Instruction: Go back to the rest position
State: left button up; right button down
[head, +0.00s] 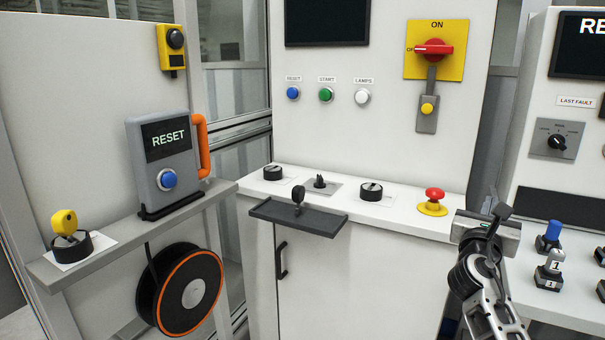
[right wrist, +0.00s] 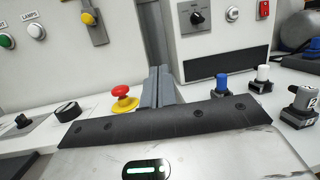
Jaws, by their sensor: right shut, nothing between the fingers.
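My right gripper (head: 501,218) is at the right of the head view, beside the right end of the white console ledge. Its fingers (right wrist: 160,88) are together in the right wrist view, with nothing between them. They point toward the gap between two white cabinets. The red emergency stop button (head: 434,195) on its yellow base is left of the gripper and apart from it. The button also shows left of the fingers in the right wrist view (right wrist: 122,92). My left gripper is not in either view.
A dark tray (head: 298,218) juts from the console front. A grey RESET box (head: 163,155) with an orange handle stands on the left shelf (head: 92,249). Blue-topped (head: 552,231) and white-topped (head: 553,261) pieces stand close right of my right gripper. A cable reel (head: 188,290) hangs below the shelf.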

jog(key=d+f, duration=0.2)
jog(key=d, duration=0.5)
jog(key=w+a+f+m+y, duration=0.25)
jog(key=a+m+y, duration=0.25)
jog(key=m, duration=0.8)
jog(key=w+a+f+m+y, duration=0.2)
jog(key=a+f+m+y, duration=0.25)
jog(key=m, duration=0.95)
jog(key=s+a+f+n+g+y, duration=0.1)
jog(key=s+a+f+y, duration=0.1)
jog(key=s+a+f, duration=0.45)
jog(key=s+a+f+g+y, duration=0.2)
jog(key=s+a+f, duration=0.2)
jog(key=s+f, duration=0.5)
jog(key=s+a+f+g, duration=0.1)
jog(key=s+a+f, duration=0.1)
jog(key=s, duration=0.5)
jog(key=s+a+f+g+y, duration=0.1)
jog(key=s+a, duration=0.3)
jog(key=s, duration=0.4)
jog(key=s+a+f+g+y, duration=0.1)
jog(key=s+a+f, duration=0.3)
jog(key=s, duration=0.3)
jog(key=shift+s+m, duration=0.3)
jog(key=shift+m, duration=0.1)
